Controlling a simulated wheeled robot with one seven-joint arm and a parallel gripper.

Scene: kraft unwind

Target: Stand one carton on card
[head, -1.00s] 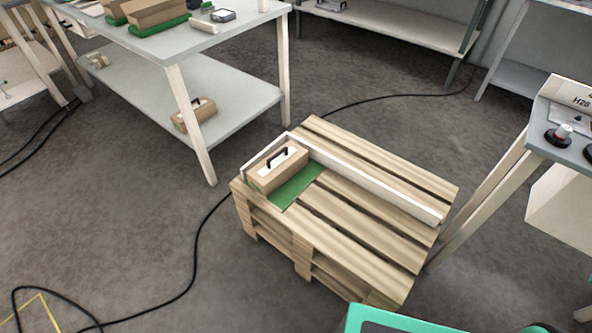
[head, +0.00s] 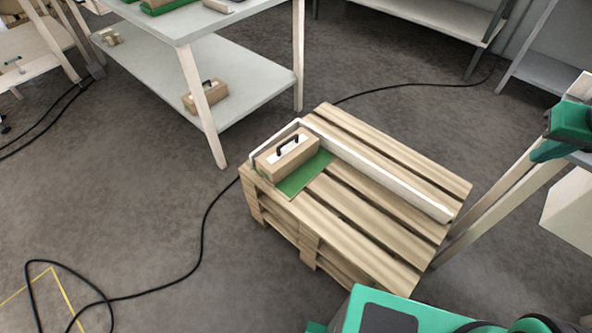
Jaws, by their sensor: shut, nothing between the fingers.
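A brown carton (head: 287,155) with a white top patch and a black handle sits in the left corner of the wooden pallet. A green card (head: 305,178) lies flat beside it and shows along its right and front sides. Whether the card runs under the carton is hidden. Another carton (head: 206,96) with a black handle lies on the lower shelf of the table, partly behind a table leg. A teal and black part of my arm shows at the right edge, away from the cartons. I make out no gripper fingers.
The rest of the pallet's slats (head: 375,235) are bare. The table (head: 250,28) behind carries green and brown items cut off at the top. A black cable (head: 203,235) crosses the floor.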

